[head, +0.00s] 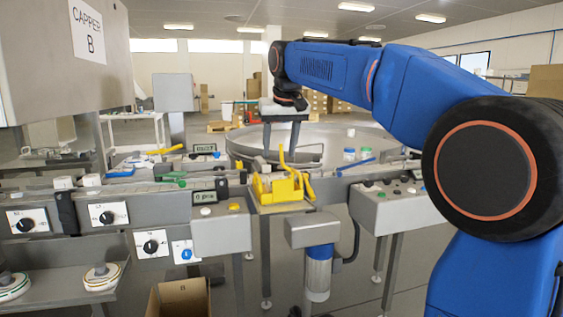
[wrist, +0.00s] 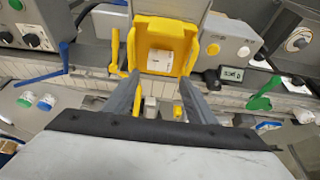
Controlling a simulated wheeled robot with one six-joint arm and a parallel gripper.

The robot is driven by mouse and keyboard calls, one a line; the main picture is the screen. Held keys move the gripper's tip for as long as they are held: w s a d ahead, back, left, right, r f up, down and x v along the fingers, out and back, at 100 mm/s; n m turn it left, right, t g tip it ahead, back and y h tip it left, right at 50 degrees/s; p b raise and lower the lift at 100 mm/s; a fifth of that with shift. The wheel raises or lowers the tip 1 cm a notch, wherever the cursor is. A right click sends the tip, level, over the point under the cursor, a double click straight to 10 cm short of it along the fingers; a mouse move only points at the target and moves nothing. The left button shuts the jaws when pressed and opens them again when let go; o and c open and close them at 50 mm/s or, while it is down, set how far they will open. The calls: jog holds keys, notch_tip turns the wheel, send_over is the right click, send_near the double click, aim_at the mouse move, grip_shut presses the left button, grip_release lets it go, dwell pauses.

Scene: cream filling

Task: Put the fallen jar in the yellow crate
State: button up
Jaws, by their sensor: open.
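A yellow box-shaped piece (head: 278,190), which I take for the yellow crate, is at the front of the conveyor line. In the wrist view its open yellow inside (wrist: 182,47) shows at the top, with a white labelled patch in it. My gripper (head: 282,150) is above and behind it. In the wrist view my gripper (wrist: 160,90) has its fingers spread, with nothing held between them. A small white piece (wrist: 150,107) shows beyond the fingers; I cannot tell whether it is the fallen jar. No clearly lying jar can be made out.
Blue-lidded and green-lidded jars (head: 349,154) stand on the round table (head: 320,141). White jars (head: 64,183) stand on the conveyor at left. A blue lever (head: 355,165) and a green lever (head: 173,181) flank the yellow piece. A cardboard box (head: 180,298) is on the floor.

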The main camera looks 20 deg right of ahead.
jog(key=shift+r, duration=0.15)
jog(key=shift+s, duration=0.1)
jog(key=s+d+f, duration=0.3)
jog(key=s+f, duration=1.2)
jog(key=s, duration=0.4)
jog(key=s+d+f, duration=0.4)
jog(key=s+f, duration=1.2)
jog(key=s, duration=0.3)
jog(key=shift+s+f, duration=0.2)
jog(key=shift+f, duration=0.1)
